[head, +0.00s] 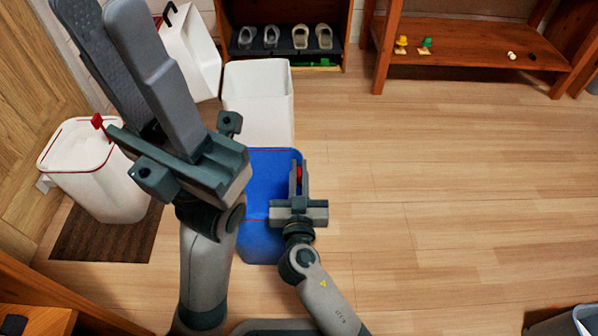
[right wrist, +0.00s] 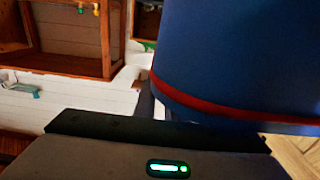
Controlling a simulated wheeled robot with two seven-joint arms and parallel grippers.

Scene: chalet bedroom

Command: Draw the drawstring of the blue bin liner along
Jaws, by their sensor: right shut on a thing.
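The blue bin liner (head: 273,163) lines a bin on the floor at the middle, and a red drawstring runs around its rim. In the right wrist view the blue liner (right wrist: 240,55) fills the upper right, with the red drawstring (right wrist: 205,106) as a band across it. My right gripper (head: 299,172) is at the bin's right side, shut on a red piece of the drawstring; its fingers partly hide it. My left gripper (head: 115,50) is raised close to the camera, its fingers side by side and holding nothing visible. My left arm hides the bin's left side.
A white bin (head: 258,95) stands just behind the blue one. Another white bin (head: 100,180) with a red string and red tab is at left, by a brown mat (head: 105,240). A shoe rack (head: 285,12) and wooden bench (head: 470,42) are at the back.

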